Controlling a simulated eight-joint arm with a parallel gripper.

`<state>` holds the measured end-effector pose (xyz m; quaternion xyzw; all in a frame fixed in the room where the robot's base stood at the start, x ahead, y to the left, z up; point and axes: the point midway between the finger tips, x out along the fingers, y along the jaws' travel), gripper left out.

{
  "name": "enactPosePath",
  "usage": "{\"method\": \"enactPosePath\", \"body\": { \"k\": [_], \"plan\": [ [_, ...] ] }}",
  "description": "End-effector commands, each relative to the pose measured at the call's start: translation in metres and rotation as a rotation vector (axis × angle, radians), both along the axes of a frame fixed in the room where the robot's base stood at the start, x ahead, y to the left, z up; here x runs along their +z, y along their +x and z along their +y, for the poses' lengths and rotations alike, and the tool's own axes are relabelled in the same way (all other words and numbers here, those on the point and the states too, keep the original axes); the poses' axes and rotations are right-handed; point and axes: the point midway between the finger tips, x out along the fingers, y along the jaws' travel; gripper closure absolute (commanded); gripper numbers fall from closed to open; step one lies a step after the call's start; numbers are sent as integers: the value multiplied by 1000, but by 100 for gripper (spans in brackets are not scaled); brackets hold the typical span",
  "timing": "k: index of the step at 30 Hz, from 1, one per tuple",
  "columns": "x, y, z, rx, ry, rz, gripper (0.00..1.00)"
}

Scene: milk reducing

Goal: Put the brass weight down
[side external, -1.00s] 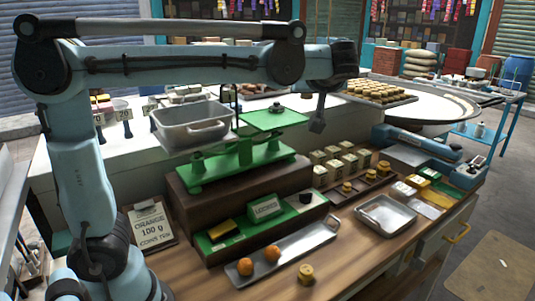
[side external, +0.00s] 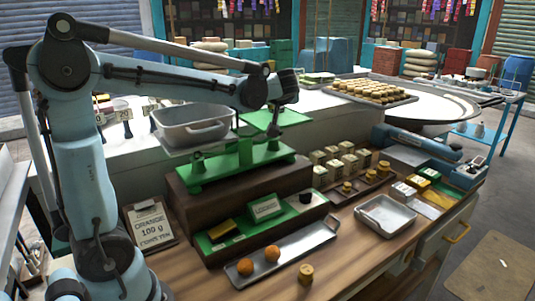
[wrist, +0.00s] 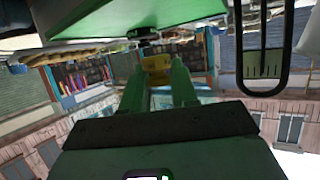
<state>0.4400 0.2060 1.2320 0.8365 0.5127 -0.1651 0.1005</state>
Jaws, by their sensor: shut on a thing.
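The brass weight (wrist: 155,68) shows in the wrist view between the tips of my two green fingers. My gripper (wrist: 158,80) is shut on it. In the side view my gripper (side external: 276,106) is at the green plate of the balance scale (side external: 245,160), on the plate's upper side in the picture. The green plate (side external: 290,117) also shows along the top of the wrist view (wrist: 120,20). The weight cannot be made out in the side view, and I cannot tell whether it touches the plate.
A grey metal tub (side external: 190,124) sits on the scale's other side, left of the dark pointer frame (wrist: 265,65). Oranges (side external: 245,266) lie on a long tray (side external: 300,246). A lone brass weight (side external: 306,274) stands on the counter. A small empty tray (side external: 385,214) lies right.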

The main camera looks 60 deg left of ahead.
Motion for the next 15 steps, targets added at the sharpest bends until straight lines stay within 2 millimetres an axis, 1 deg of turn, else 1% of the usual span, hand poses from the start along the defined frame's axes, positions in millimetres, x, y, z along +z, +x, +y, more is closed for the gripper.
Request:
{"method": "enactPosePath", "body": {
  "k": [3, 7, 10, 15],
  "plan": [
    [-15, 0, 0, 0, 0, 0, 100],
    [-30, 0, 0, 0, 0, 0, 100],
    [-36, 0, 0, 0, 0, 0, 100],
    [-36, 0, -1, 0, 0, 0, 100]
  ]
}}
